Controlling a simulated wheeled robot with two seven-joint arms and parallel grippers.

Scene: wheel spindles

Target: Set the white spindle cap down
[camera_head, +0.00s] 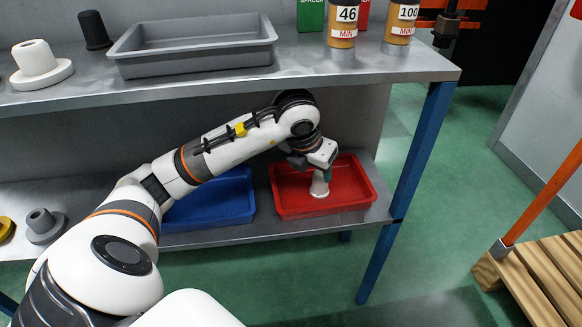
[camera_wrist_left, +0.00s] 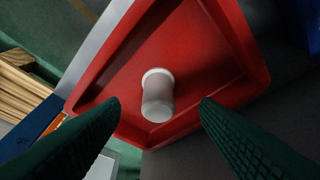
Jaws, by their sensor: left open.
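The white spindle cap (camera_head: 319,188) stands in the red tray (camera_head: 347,207) on the lower shelf. In the left wrist view the white cap (camera_wrist_left: 158,97) rests on the floor of the red tray (camera_wrist_left: 215,112), near one wall. My left gripper (camera_head: 322,171) is just above the cap in the head view and hides its upper part. In the left wrist view the green fingers (camera_wrist_left: 160,106) are wide apart, with the cap beyond and between them and clear space on both sides. My right gripper is not in view.
A blue tray (camera_head: 225,208) stands left of the red one. The upper shelf (camera_head: 300,73) overhangs my arm and holds a grey tray (camera_head: 195,67), a white spindle (camera_head: 36,62) and two jars. A blue post (camera_head: 407,190) stands at the right. A grey spindle (camera_head: 42,228) sits at lower left.

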